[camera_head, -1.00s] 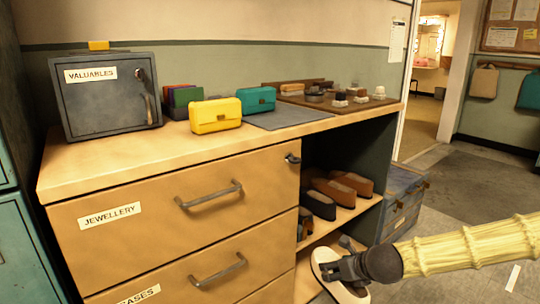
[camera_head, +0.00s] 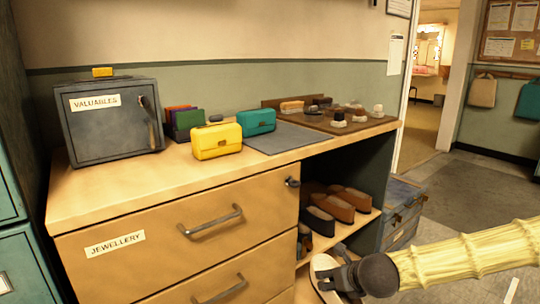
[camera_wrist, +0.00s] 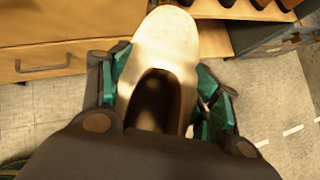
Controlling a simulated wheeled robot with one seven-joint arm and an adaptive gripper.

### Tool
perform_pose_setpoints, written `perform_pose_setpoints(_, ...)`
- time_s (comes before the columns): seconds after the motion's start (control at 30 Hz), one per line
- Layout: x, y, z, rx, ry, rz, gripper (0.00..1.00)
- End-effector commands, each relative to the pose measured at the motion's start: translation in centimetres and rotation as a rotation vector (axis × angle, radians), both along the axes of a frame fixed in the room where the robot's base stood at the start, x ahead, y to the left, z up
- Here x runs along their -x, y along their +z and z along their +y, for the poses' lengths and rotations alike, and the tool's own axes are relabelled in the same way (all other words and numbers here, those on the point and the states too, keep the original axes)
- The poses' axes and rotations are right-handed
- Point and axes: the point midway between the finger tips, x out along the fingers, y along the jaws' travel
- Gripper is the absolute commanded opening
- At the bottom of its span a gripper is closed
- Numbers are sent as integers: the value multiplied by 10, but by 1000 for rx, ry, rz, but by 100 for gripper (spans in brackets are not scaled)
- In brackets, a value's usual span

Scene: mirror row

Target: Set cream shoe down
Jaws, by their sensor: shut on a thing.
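The cream shoe (camera_wrist: 165,50) has a pale toe and a dark opening. In the wrist view it sits between the green-padded fingers of my gripper (camera_wrist: 160,95), which is shut on it. In the head view, my gripper (camera_head: 345,275) and the shoe's pale edge (camera_head: 322,270) are in front of the cabinet's open shelf side, below the brown shoes. My gripper hides much of the shoe there. I cannot tell whether the shoe touches anything. The wrist view shows floor around it, with its toe pointing toward the cabinet.
Brown shoes (camera_head: 345,203) and dark shoes stand on the open shelf (camera_head: 350,231). Drawers (camera_head: 190,228) are on the left, a blue-grey chest (camera_head: 402,213) on the right. The cabinet top holds a valuables box (camera_head: 112,122), purses and a brown tray (camera_head: 365,122). Floor is free at right.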

Motion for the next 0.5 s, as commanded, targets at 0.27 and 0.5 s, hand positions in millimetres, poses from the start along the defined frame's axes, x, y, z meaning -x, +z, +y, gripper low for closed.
perform_pose_setpoints(0.27,8,25,-1,0,-32,1,28)
perform_pose_setpoints(0.5,16,40,-1,0,-60,2,28)
